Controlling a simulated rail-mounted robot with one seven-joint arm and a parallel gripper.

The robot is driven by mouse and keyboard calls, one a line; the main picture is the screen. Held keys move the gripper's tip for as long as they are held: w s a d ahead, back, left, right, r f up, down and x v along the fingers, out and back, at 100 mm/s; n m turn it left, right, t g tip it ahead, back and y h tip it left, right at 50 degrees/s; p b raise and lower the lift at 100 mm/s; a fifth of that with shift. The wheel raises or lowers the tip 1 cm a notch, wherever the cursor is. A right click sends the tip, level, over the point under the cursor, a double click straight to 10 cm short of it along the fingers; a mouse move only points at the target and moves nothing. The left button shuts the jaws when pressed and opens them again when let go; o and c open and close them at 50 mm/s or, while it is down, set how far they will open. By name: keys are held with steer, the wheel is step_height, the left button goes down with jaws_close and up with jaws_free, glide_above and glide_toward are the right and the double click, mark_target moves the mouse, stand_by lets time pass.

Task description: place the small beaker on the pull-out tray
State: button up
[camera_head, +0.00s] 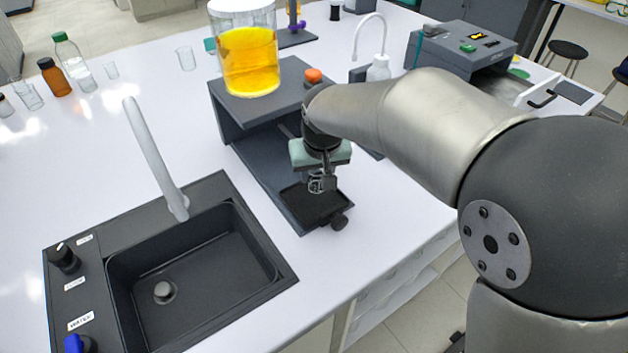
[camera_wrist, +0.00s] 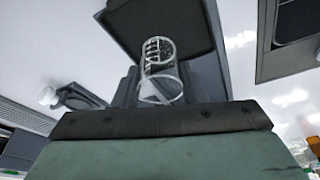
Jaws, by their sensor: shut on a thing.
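My gripper (camera_head: 322,178) points down at the front of the dark rig and is shut on the small clear beaker (camera_head: 316,185). In the wrist view, the beaker (camera_wrist: 160,86) sits between the dark fingers of my gripper (camera_wrist: 158,92), with white markings on its glass. The black pull-out tray (camera_head: 312,206) juts from the bottom of the rig, with a knob at its front. It also shows beyond the beaker in the wrist view (camera_wrist: 185,22). The beaker appears over the tray; whether its base touches it I cannot tell.
A large beaker of yellow liquid (camera_head: 250,65) stands on top of the rig (camera_head: 290,88), above and behind my gripper. A black sink (camera_head: 190,275) with a grey tap (camera_head: 155,160) lies to the left. Bottles and glassware stand at the far left.

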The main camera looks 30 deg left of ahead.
mark_target(314, 184)
steer(key=shift+s+a+f, duration=0.1)
steer(key=shift+a+f, duration=0.1)
steer(key=shift+f, duration=0.75)
steer(key=shift+s+a+f, duration=0.1)
steer(key=shift+a+f, duration=0.05)
steer(key=shift+f, duration=0.8)
steer(key=shift+f, duration=0.2)
steer(key=o, duration=1)
steer(key=shift+c, duration=0.2)
steer(key=shift+r, duration=0.15)
